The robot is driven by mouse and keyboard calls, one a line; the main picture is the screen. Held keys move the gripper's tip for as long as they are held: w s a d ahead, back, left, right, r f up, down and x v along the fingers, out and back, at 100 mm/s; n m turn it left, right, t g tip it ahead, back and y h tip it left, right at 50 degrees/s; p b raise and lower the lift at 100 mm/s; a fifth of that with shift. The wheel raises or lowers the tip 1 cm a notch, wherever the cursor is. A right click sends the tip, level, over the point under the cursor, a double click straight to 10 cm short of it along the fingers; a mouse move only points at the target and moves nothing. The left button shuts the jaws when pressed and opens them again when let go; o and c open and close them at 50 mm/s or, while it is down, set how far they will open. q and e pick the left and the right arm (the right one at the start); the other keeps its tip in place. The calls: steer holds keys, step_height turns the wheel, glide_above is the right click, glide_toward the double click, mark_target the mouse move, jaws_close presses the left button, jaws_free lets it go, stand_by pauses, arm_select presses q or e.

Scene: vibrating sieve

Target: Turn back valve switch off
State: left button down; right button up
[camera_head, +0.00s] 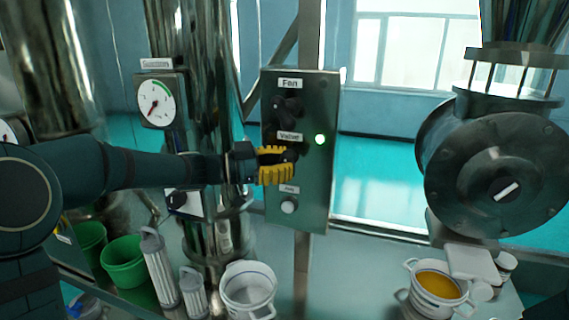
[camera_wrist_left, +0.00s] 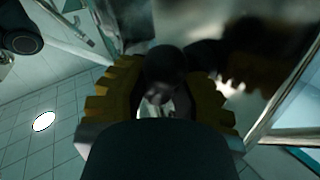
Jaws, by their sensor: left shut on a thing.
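A grey control panel (camera_head: 321,185) stands in the middle of the head view. It carries a "Fan" switch (camera_head: 287,106) at the top and a "Valve" label (camera_head: 290,137) below it. My left gripper (camera_head: 277,165), with yellow ribbed fingers, is shut on the valve switch just under the label. The switch is mostly hidden by the fingers in the head view. In the left wrist view the dark valve switch (camera_wrist_left: 165,68) shows between the yellow fingers of the gripper (camera_wrist_left: 163,97). Its exact angle is unclear.
A round white button (camera_head: 289,206) sits lower on the panel. A dial gauge (camera_head: 155,103) is to the left. Green buckets (camera_head: 125,262), a white pot (camera_head: 248,288) and a pot of yellow contents (camera_head: 438,287) stand below. A large flanged metal housing (camera_head: 490,175) is at right.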

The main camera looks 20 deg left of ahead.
steer(key=shift+f, duration=0.15)
arm_select(q)
steer(key=shift+f+n+t+h+b, duration=0.15)
steer(key=shift+n+t+h+b, duration=0.65)
steer(key=shift+h+b, duration=0.3)
steer(key=n+t+h+b, duration=0.1)
steer(key=n+t+b, duration=0.3)
steer(key=b, duration=0.1)
steer(key=n+t+b, duration=0.4)
steer(key=b, duration=0.2)
steer(key=shift+a+h, duration=0.15)
steer(key=shift+h, duration=0.25)
steer(key=shift+r+n+t+y+b, duration=0.25)
steer(key=shift+n+t+y+b, duration=0.5)
steer(key=shift+n+t, duration=0.55)
arm_select(e)
step_height(320, 180, down, 16)
steer(key=s, duration=0.1)
steer(key=shift+s+a+r+g, duration=0.2)
steer(key=shift+s+a+g, duration=0.1)
steer(key=shift+s+a, duration=0.05)
arm_select(q)
steer(key=c, duration=1.1)
jaws_free()
